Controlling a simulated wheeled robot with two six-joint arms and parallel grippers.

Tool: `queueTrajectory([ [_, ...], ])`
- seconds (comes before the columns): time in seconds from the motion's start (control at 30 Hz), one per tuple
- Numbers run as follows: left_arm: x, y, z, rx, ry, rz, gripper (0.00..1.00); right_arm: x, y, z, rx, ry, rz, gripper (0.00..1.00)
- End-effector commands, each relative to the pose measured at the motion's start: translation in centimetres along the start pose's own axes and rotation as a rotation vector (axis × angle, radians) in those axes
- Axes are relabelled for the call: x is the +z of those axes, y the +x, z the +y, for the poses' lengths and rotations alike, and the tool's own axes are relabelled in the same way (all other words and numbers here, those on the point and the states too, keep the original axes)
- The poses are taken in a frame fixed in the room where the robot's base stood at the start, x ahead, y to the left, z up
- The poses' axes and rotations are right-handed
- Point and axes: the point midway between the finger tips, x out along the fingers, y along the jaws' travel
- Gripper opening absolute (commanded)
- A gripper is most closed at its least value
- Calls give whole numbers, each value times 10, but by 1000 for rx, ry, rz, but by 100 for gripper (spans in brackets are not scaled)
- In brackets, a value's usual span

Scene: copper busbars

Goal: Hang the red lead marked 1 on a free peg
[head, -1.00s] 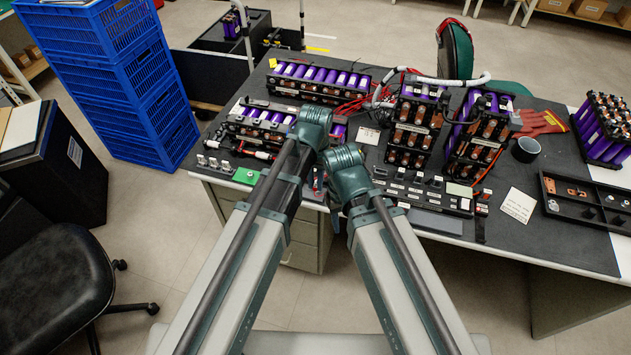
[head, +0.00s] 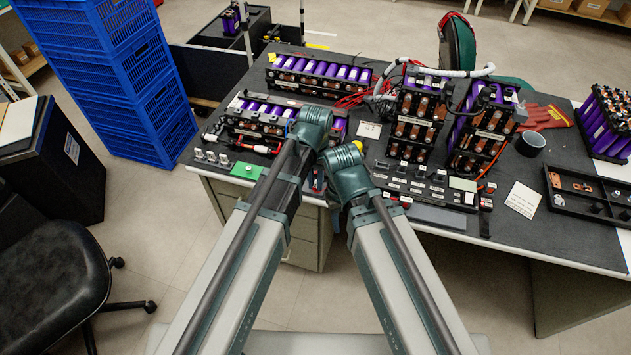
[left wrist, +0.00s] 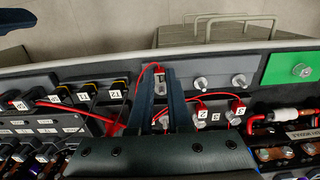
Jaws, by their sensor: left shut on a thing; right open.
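The lead's number is not readable. Two bare metal pegs (left wrist: 200,83) and (left wrist: 239,80) stand to the right on the strip. In the head view my left wrist (head: 312,122) hides this work area. My right gripper (head: 343,160) is lower, open, its fingers barely visible.
A green plate (left wrist: 295,68) lies right of the strip. In the head view, purple battery packs (head: 318,75) and copper-busbar modules (head: 417,110) crowd the table. A black tray (head: 559,202) sits at the right.

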Motion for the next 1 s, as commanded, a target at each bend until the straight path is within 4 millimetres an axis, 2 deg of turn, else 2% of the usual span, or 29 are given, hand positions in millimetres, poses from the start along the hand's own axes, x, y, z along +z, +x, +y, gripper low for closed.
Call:
queueTrajectory([
  [0.37,-1,7,0,0,0,0,0,0,7,-1,0,0,0,50],
  [0.4,0,6,0,0,0,0,21,0,6,-1,0,0,0,50],
  [0.57,0,6,0,0,0,0,49,0,6,-1,0,0,0,50],
  [0.6,0,6,0,0,0,0,52,0,6,-1,0,0,0,50],
  [0.87,0,6,0,0,0,0,52,0,6,0,0,0,0,50],
  [1.0,0,-1,0,0,0,0,52,0,-1,0,0,0,0,50],
])
